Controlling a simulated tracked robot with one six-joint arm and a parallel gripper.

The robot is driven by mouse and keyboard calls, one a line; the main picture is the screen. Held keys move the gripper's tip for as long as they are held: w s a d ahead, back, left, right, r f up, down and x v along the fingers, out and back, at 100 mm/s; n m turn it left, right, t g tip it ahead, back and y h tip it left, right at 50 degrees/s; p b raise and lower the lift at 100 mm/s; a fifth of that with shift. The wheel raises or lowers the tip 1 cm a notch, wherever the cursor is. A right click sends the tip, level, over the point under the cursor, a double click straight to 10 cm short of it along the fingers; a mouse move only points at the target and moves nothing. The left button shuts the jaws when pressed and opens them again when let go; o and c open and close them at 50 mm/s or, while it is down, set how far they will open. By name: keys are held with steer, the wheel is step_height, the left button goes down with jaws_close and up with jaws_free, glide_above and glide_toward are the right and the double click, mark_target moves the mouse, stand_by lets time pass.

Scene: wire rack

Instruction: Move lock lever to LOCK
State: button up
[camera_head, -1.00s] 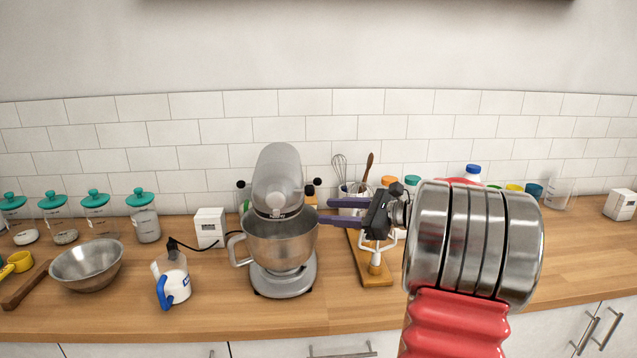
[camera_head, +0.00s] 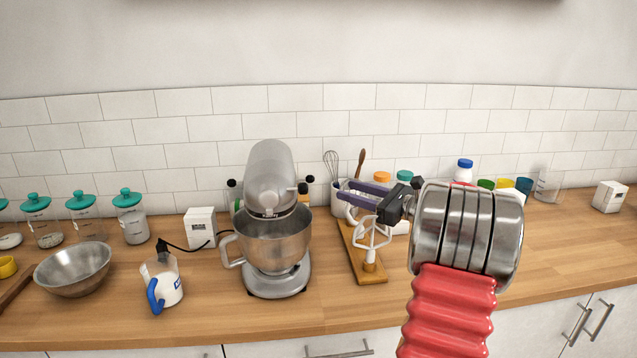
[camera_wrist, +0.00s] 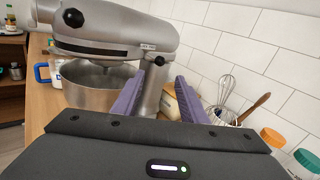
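The silver stand mixer (camera_head: 272,170) stands on the counter with its steel bowl (camera_head: 270,245) in place. Black knobs stick out from both sides of its head. The right-side pair shows in the head view (camera_head: 304,187), and black knobs also show in the wrist view (camera_wrist: 159,60).
A white beater on a wooden board (camera_head: 368,270) stands below my gripper. A whisk and spoon crock (camera_head: 338,196) is behind. A jug (camera_head: 161,285), a white box (camera_head: 200,228) with a cord, and a metal bowl (camera_head: 73,270) lie left.

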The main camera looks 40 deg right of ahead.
mark_target(310, 179)
steer(key=x, duration=1.1)
steer(key=shift+w, duration=0.4)
steer(key=shift+a, duration=0.15)
jaws_close()
